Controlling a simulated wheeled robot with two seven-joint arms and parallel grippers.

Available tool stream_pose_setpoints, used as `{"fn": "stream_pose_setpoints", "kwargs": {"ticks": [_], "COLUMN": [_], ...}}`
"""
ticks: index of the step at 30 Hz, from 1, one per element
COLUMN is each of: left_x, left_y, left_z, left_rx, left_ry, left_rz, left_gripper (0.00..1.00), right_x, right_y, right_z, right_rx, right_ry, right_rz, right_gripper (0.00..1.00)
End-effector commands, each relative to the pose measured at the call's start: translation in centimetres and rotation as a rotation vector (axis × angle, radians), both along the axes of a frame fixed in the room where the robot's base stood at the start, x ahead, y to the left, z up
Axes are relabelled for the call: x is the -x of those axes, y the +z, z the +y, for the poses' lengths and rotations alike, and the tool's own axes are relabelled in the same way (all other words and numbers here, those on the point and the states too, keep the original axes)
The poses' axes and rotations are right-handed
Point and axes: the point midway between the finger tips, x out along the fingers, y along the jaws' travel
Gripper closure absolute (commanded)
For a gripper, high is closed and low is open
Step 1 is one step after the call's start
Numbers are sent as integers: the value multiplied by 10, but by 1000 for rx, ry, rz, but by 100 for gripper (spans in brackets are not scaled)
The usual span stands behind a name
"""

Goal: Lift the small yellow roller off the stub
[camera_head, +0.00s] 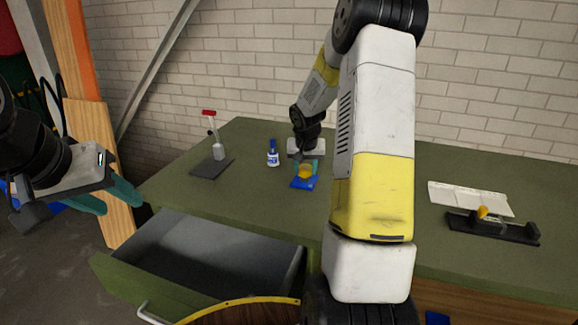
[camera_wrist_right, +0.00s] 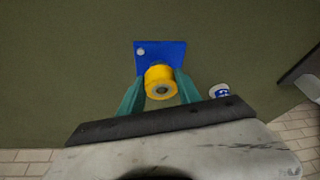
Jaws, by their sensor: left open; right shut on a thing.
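The small yellow roller (camera_head: 305,171) is at the blue base plate (camera_head: 304,184) on the green bench. In the right wrist view the roller (camera_wrist_right: 160,83) sits between the two teal fingers of my right gripper (camera_wrist_right: 160,92), over the blue plate (camera_wrist_right: 173,50). My right gripper (camera_head: 305,166) is shut on the roller. The stub is hidden by the roller, and I cannot tell whether the roller is clear of it. My left gripper (camera_head: 108,203) is open and empty, left of the bench and away from the roller.
A white bottle with a blue cap (camera_head: 273,155) stands left of the roller. A red-topped tool (camera_head: 216,148) stands on a dark plate (camera_head: 211,168). A white tray (camera_head: 470,198) and black fixture (camera_head: 492,228) lie at right. An open drawer (camera_head: 215,258) juts out in front.

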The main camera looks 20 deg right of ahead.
Motion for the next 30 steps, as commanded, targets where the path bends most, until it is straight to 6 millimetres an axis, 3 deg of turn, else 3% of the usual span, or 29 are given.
{"fn": "stream_pose_setpoints", "kwargs": {"ticks": [30], "left_x": [0], "left_y": [0], "left_z": [0], "left_rx": [0], "left_ry": [0], "left_rz": [0], "left_gripper": [54], "right_x": [0], "right_y": [49], "right_z": [0], "right_rx": [0], "right_ry": [-1], "right_rz": [-2], "right_gripper": [100]}}
